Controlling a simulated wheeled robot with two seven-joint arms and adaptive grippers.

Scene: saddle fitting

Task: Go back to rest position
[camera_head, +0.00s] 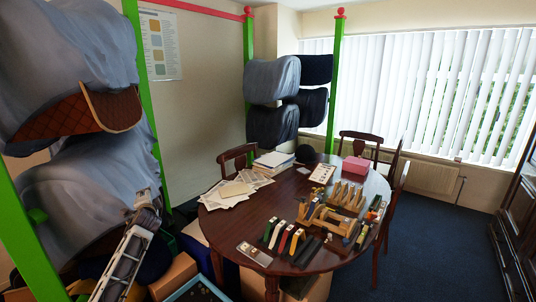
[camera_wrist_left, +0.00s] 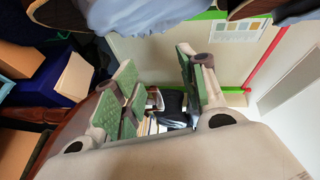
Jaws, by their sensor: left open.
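My left gripper (camera_head: 146,203) is at the left of the head view, raised in front of the covered saddles and left of the round table. Its arm comes up from the bottom left. In the left wrist view, my left gripper (camera_wrist_left: 158,88) shows two green-padded fingers spread apart with nothing between them. Beyond the gap lie a dark thing and some papers. My right gripper is in neither view.
The round wooden table (camera_head: 216,227) holds tools, papers and a pink box (camera_head: 356,165). Saddles under grey covers (camera_head: 80,190) hang on a green rack (camera_head: 30,240) close to my left arm. Cardboard boxes (camera_head: 173,274) stand below. Blue carpet (camera_head: 430,245) is clear at right.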

